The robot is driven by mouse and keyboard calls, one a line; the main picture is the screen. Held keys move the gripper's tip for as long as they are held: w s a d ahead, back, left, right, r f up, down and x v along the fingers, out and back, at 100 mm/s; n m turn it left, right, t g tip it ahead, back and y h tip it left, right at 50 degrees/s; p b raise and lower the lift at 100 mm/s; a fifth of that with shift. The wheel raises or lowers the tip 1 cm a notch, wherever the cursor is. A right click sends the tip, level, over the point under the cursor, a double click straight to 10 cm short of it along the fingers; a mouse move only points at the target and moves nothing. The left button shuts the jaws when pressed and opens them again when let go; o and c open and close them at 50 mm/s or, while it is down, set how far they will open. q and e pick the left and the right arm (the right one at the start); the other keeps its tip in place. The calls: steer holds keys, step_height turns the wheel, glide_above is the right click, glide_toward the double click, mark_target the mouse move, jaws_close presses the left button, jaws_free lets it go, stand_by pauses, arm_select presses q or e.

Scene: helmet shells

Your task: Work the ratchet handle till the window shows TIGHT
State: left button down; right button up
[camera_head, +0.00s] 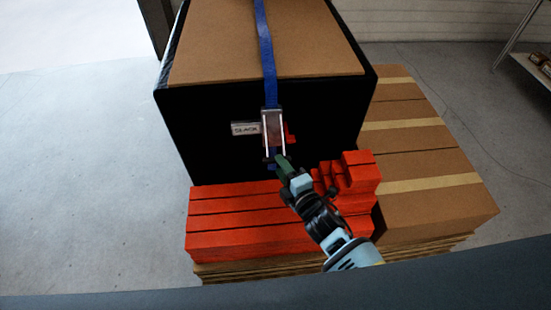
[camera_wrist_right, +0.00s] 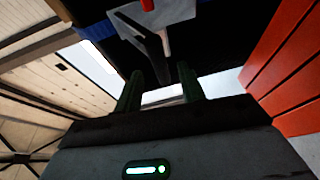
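The ratchet (camera_head: 273,130) is a grey metal frame on a blue strap (camera_head: 264,45), on the front of a black crate (camera_head: 185,120). The window (camera_head: 245,128) beside it reads SLACK. A small red part (camera_head: 290,134) shows to its right. My right gripper (camera_head: 281,160) is just below the ratchet's lower end. In the right wrist view its two dark green fingers (camera_wrist_right: 161,78) stand apart with no object clearly between them. The ratchet's metal plates (camera_wrist_right: 155,28) lie just beyond the fingertips; whether they touch cannot be told. My left gripper is not in view.
Red blocks (camera_head: 235,220) are stacked in front of the crate, with a stepped pile (camera_head: 358,172) close to my right arm. Brown cartons (camera_head: 425,155) stand to the right. Open floor (camera_head: 80,170) lies on the left. A shelf (camera_head: 530,68) stands far right.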

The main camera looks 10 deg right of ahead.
steer(key=shift+x, duration=2.05)
jaws_close()
